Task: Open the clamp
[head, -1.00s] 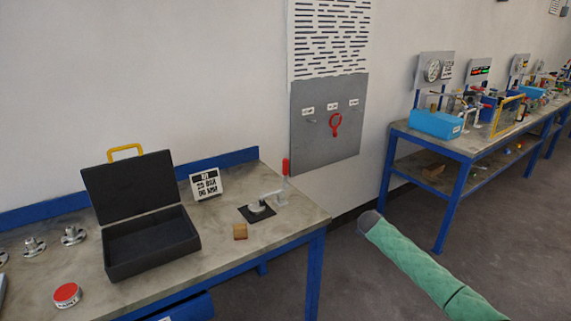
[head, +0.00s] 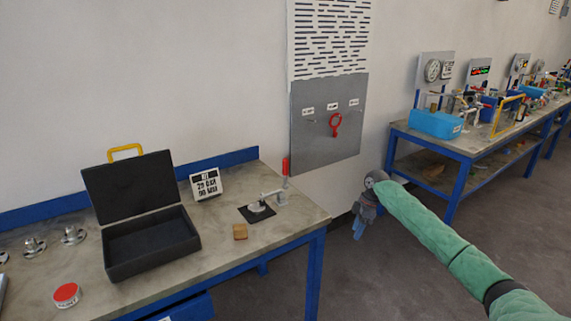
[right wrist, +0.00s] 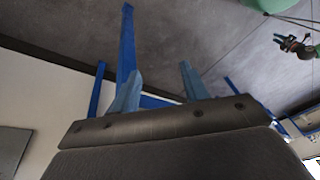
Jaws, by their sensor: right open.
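The clamp (head: 271,198) is a toggle clamp with an upright red handle (head: 285,166). It stands on the right part of the near workbench, and its arm reaches left over a small flanged part (head: 257,207) on a black plate. Whether it presses on that part is too small to tell. My right gripper (head: 358,232) hangs in the air to the right of the bench, apart from the clamp, with its blue fingers pointing down. In the right wrist view the two blue fingers (right wrist: 157,92) stand apart with nothing between them. My left gripper is out of view.
The workbench (head: 290,236) also carries an open black case (head: 150,245), a wooden block (head: 240,232), a display (head: 206,184), a red-topped round container (head: 66,293) and metal flanges (head: 73,236). A second bench (head: 440,146) stands at the right. Open floor lies between the benches.

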